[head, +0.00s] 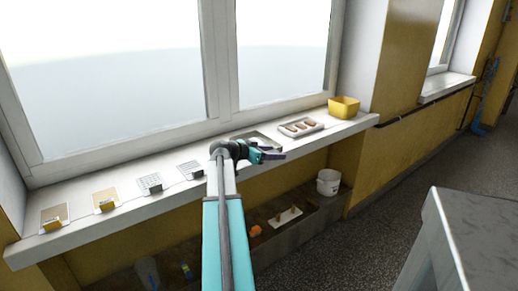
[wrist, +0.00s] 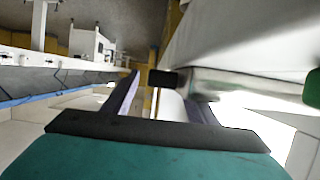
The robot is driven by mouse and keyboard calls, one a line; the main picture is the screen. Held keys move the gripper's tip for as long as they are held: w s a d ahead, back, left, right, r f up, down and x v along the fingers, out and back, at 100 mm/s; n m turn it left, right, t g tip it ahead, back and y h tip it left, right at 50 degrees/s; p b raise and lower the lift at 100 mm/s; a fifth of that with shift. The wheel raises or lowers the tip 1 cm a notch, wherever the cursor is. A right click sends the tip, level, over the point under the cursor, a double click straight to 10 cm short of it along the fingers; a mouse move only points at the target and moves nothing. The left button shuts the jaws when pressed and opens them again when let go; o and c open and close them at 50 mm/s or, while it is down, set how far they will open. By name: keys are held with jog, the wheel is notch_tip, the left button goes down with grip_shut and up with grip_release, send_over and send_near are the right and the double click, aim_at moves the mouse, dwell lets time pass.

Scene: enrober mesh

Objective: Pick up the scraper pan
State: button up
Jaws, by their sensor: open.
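The scraper pan seems to be the shallow grey metal pan (head: 262,141) on the white windowsill, partly hidden behind my gripper in the head view. In the wrist view a grey metal body (wrist: 240,87) with a short black end (wrist: 163,78) shows beyond my fingers; it looks like the same pan and its handle. My gripper (head: 279,155) is teal with dark fingers, at the sill's front edge beside the pan, pointing right. Its fingers are open in the wrist view (wrist: 163,92), and the black end appears between the tips. I cannot tell whether they touch it.
A white tray with brown pieces (head: 301,127) and a yellow tub (head: 344,107) stand right of the pan on the windowsill (head: 150,218). Several cards lie left. Below are a low ledge with small items and a white bucket (head: 328,182). A grey table (head: 478,225) stands right.

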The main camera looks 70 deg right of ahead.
jog(key=shift+c, duration=0.4)
grip_shut()
notch_tip(320, 180, up, 10)
dwell(0.9)
dwell(0.4)
